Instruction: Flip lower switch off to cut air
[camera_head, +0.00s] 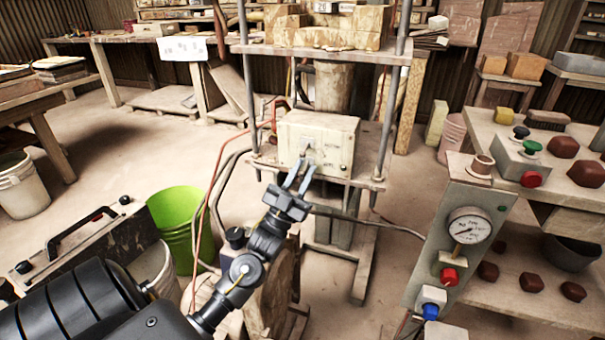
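A pale, worn switch box (335,143) is mounted low on the press frame. A small switch (307,147) shows on its front face; I cannot tell which way it is set. My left gripper (300,174) reaches up from the lower left, its two fingers apart and nothing between them. The fingertips are just below and in front of the switch; I cannot tell whether they touch the box. My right gripper is not in view.
The press's lower plate (358,178) and uprights surround the box. Hoses and red cables hang at its left. A green bucket (180,222) stands at lower left. At right are a control panel with a gauge (469,226) and a bench (488,132) with brown tiles.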

